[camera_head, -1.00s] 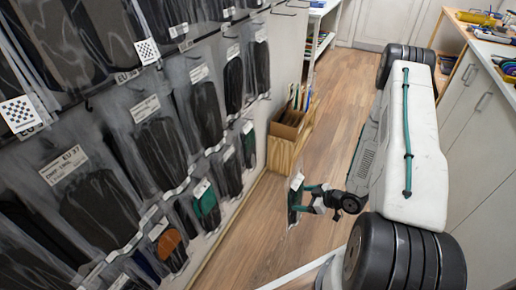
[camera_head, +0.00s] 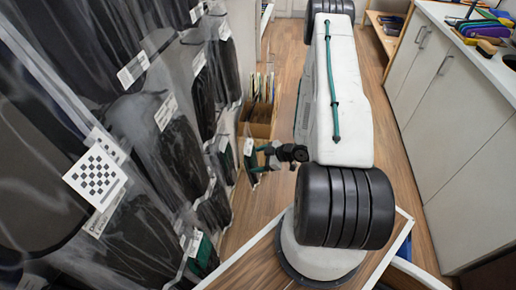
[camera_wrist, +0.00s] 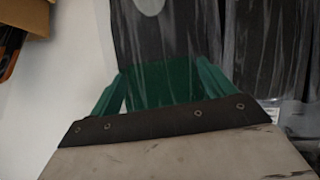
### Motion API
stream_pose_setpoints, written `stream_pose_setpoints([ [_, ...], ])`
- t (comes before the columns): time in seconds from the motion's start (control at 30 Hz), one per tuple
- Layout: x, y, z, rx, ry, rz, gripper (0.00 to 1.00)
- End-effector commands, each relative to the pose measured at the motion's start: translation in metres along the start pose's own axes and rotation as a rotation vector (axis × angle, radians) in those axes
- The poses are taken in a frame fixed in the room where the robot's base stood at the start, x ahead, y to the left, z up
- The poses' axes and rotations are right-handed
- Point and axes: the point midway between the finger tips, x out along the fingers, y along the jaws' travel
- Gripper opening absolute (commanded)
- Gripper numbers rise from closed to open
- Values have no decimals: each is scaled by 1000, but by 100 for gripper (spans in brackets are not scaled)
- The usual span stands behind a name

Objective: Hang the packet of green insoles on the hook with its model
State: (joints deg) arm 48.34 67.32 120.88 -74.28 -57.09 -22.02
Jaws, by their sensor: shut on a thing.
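My gripper (camera_head: 264,157) is shut on the packet of green insoles (camera_head: 249,162), a small clear bag with a white label. It holds the packet upright beside the wall of hanging packets. In the wrist view green shows through the plastic of the packet (camera_wrist: 160,82) between the green fingers of my gripper (camera_wrist: 162,92). Another packet with a green insole (camera_head: 203,256) hangs low on the wall. The hooks near the held packet are hidden or too small to make out.
Packets of dark insoles (camera_head: 175,150) fill the wall on the left, close to my camera. A checkered marker (camera_head: 96,178) is on it. A wooden box (camera_head: 257,128) stands on the floor beyond my gripper. Cabinets (camera_head: 455,150) line the right side, with floor between.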

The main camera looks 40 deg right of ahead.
Motion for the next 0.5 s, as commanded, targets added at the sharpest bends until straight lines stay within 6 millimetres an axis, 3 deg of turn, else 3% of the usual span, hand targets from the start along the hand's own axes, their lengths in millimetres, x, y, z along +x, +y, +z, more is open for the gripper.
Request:
stream_pose_setpoints([
  [0.03, -7, 13, 6, -23, -6, 10, 57],
  [0.13, -14, 26, 14, -55, -14, 15, 57],
  [0.5, -4, 29, 9, -63, -16, 15, 57],
])
